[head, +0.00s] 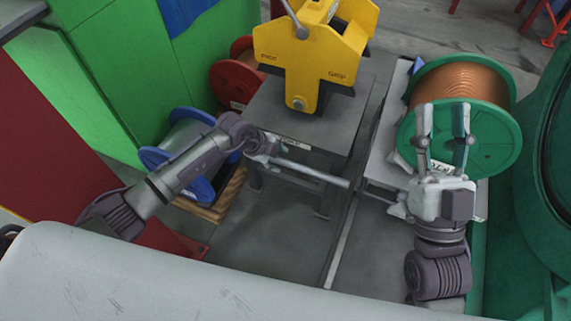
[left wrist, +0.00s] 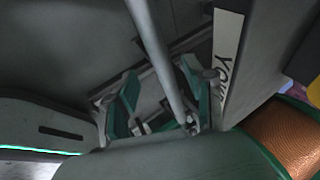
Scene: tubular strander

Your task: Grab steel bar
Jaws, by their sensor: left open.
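The steel bar (head: 312,173) is a thin grey rod below the front edge of the grey table, slanting down to the right from my left gripper (head: 266,150). In the left wrist view the bar (left wrist: 154,45) runs from the top edge down to the jaws. My left gripper's green-padded fingers (left wrist: 158,108) stand apart, with the bar's lower end close to the right finger. I cannot tell whether it touches. My right gripper (head: 445,118) points up with its two fingers apart and empty, in front of the copper spool.
A yellow block (head: 310,55) stands on the grey table (head: 265,115). A copper wire spool with green flanges (head: 470,85) is at right. A blue-flanged spool (head: 195,185) and a red spool (head: 225,75) are at left. Green panels (head: 95,85) border the left.

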